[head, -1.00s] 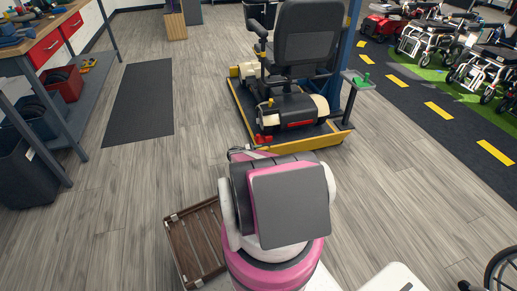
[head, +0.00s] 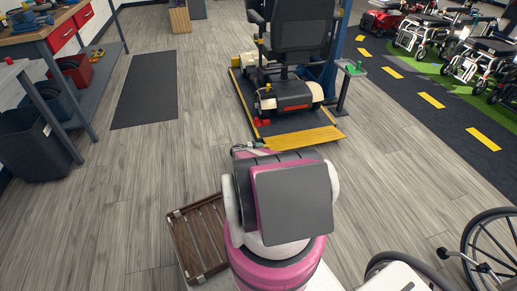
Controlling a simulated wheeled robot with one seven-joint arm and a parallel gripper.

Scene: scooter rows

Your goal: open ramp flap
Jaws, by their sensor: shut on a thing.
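The ramp flap (head: 302,138) is a yellow panel at the near edge of the lift platform (head: 250,112). It is folded down toward me and its broad face shows, lying low near the floor. My gripper (head: 256,147) shows only in small part past my arm, at the flap's near left corner. It is shut on the flap there; the fingertips are mostly hidden. A red piece (head: 262,122) sits at the platform's near left corner, just behind the flap.
A mobility scooter (head: 288,95) with a dark seat stands on the platform. A green-topped post (head: 351,70) stands to its right.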

